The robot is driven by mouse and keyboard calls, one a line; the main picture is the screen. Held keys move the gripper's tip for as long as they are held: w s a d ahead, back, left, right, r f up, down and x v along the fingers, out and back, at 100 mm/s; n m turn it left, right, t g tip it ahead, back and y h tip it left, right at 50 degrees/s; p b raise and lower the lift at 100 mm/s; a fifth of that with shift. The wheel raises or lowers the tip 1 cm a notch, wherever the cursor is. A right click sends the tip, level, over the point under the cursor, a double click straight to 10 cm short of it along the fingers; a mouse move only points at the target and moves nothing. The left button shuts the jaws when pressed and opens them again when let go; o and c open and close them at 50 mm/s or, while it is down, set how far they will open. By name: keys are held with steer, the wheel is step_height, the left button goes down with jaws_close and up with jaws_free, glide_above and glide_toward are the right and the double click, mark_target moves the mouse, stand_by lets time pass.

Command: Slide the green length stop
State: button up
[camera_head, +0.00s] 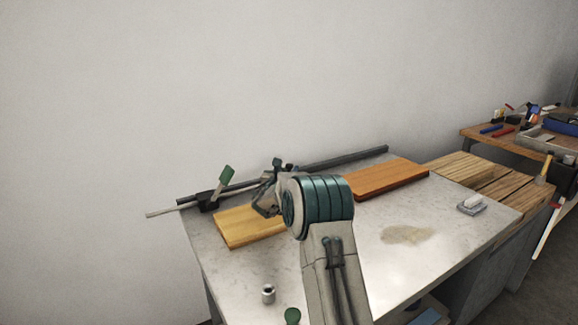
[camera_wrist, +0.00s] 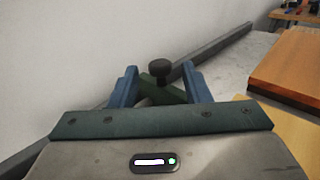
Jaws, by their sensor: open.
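The green length stop (camera_wrist: 160,90) is a dark green block with a round black knob on top, and it sits at the grey rail (camera_wrist: 226,44) in the wrist view. My gripper (camera_wrist: 159,67) is open, with one blue finger on each side of the stop. I cannot tell whether either finger touches it. In the head view the gripper (camera_head: 268,191) is over the far side of the bench by the rail (camera_head: 340,159). A dark knob (camera_head: 278,162) shows just behind it; most of the stop is hidden there.
A black block with a green paddle handle (camera_head: 227,175) stands at the rail's left end. A yellow board (camera_head: 235,225) and a red-brown board (camera_head: 390,178) lie on the grey bench (camera_head: 400,275). A small metal cylinder (camera_head: 268,293) stands near the front. The wall is close behind.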

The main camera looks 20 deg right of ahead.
mark_target(288, 167)
steer(key=shift+x, duration=1.85)
